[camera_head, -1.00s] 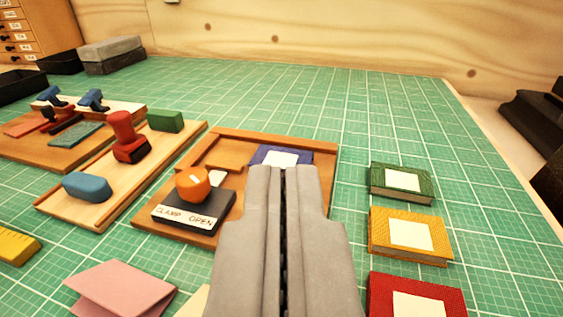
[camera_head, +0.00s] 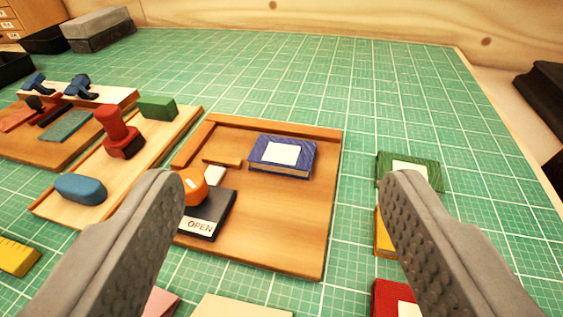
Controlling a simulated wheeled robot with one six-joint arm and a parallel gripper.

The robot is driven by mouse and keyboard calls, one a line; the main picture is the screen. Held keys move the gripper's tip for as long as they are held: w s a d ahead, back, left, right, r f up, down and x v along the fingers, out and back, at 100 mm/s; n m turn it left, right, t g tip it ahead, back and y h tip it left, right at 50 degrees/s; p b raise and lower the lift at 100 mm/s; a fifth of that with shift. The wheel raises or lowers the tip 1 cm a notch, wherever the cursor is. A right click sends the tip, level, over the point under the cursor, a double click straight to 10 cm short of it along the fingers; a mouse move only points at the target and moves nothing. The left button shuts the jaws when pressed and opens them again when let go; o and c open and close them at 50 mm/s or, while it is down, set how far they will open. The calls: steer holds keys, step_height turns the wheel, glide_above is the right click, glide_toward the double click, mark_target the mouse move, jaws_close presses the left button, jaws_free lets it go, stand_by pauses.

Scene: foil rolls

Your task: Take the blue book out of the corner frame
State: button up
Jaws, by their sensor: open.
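The blue book (camera_head: 297,168), with a white label on its cover, lies flat on the wooden board of the corner frame (camera_head: 290,235). It sits near the board's back edge, toward the right, apart from the raised back rail. A black clamp block (camera_head: 222,212) with an orange knob (camera_head: 192,187) is on the board's left part; its label reads "OPEN", the rest being hidden by my left finger. My gripper (camera_head: 283,190) is open wide and empty. Its fingers are nearer the camera, on either side of the view, with the book beyond and between them.
Green (camera_head: 420,165), yellow (camera_head: 383,235) and red (camera_head: 388,300) books lie to the right, partly behind my right finger. A tray with a red stamp (camera_head: 118,133), a blue block (camera_head: 80,188) and a green block (camera_head: 157,107) is at left.

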steer(key=o, duration=0.7)
steer(key=w+g, duration=0.1)
steer(key=w, duration=0.1)
steer(key=w+r+g, duration=0.1)
steer(key=w, duration=0.1)
steer(key=shift+w, duration=0.1)
steer(key=m+g, duration=0.3)
steer(key=g, duration=1.1)
glide_above(283, 150)
step_height(283, 150, down, 10)
steer(key=shift+d+f, duration=0.1)
steer(key=shift+d, duration=0.05)
steer(key=shift+f, duration=2.7)
